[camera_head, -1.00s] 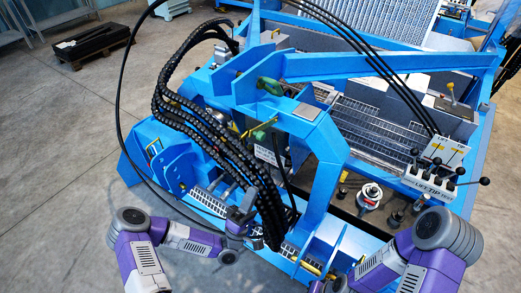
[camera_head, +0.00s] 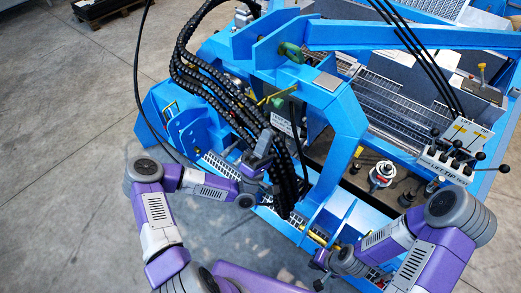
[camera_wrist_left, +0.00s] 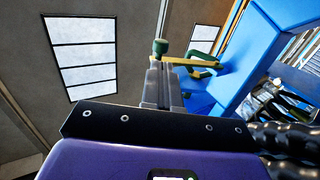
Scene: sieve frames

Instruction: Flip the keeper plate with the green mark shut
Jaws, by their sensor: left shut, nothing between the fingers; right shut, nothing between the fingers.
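A yellow bar (camera_head: 270,97) with a green part (camera_head: 279,102) juts from the blue frame, partly behind black hoses; it looks like the keeper plate, but its hinge is unclear. In the left wrist view the yellow bar (camera_wrist_left: 190,62) crosses a green shackle-like loop (camera_wrist_left: 208,64), with a green knob (camera_wrist_left: 160,46) at its left end. My left gripper (camera_head: 267,136) is shut and empty, below the bar in the head view. In the left wrist view its fingers (camera_wrist_left: 162,72) point at the knob; contact is unclear. My right gripper (camera_head: 321,262) is shut and empty at the front edge.
Thick black hoses (camera_head: 215,85) hang close beside my left gripper. A blue arch (camera_head: 340,105) rises to its right. Another green shackle (camera_head: 291,52) is on the blue frame above. A lever block (camera_head: 448,160) stands at the right.

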